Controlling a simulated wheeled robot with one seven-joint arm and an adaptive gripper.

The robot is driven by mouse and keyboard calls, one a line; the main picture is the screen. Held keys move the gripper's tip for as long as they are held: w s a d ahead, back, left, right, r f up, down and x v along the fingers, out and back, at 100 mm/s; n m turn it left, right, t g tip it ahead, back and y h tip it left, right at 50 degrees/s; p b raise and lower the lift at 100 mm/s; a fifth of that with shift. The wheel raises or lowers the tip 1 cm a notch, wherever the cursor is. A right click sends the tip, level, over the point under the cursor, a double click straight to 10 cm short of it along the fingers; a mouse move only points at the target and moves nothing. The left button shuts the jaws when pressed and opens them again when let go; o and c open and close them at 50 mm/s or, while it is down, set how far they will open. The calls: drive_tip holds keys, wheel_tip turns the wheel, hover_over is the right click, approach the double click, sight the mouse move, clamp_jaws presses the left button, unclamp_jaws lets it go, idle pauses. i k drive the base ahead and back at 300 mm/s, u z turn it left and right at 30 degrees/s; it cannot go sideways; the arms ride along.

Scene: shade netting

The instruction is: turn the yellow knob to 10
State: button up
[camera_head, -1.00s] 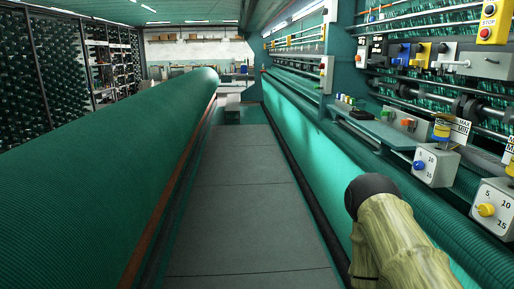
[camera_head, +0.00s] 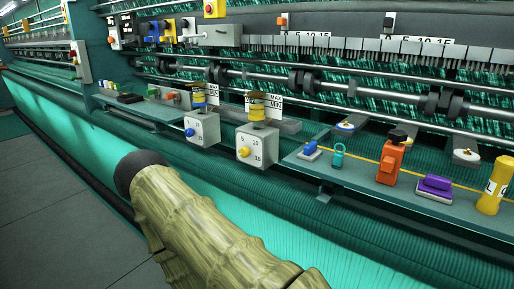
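The yellow knob (camera_head: 244,152) is on the front of a pale grey box (camera_head: 265,158) near the middle of the machine. The 5 is too small to read now, and I cannot tell where the knob points. My arm, in a khaki sleeve with a dark rounded end, reaches across the lower middle of the view, in front of and below the box. My gripper is not visible, and nothing is seen touching the knob.
A similar box with a blue knob (camera_head: 190,132) stands just left. To the right, a green shelf (camera_head: 310,163) holds an orange device (camera_head: 391,160), a purple block (camera_head: 434,187) and a yellow cylinder (camera_head: 495,185). Floor is clear at left.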

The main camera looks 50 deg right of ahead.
sight(245, 152)
drive_tip(key=z, duration=0.9)
drive_tip(key=k, duration=1.3)
drive_tip(key=u, duration=0.65)
drive_tip(key=i, duration=1.3)
drive_tip(key=z, duration=0.85)
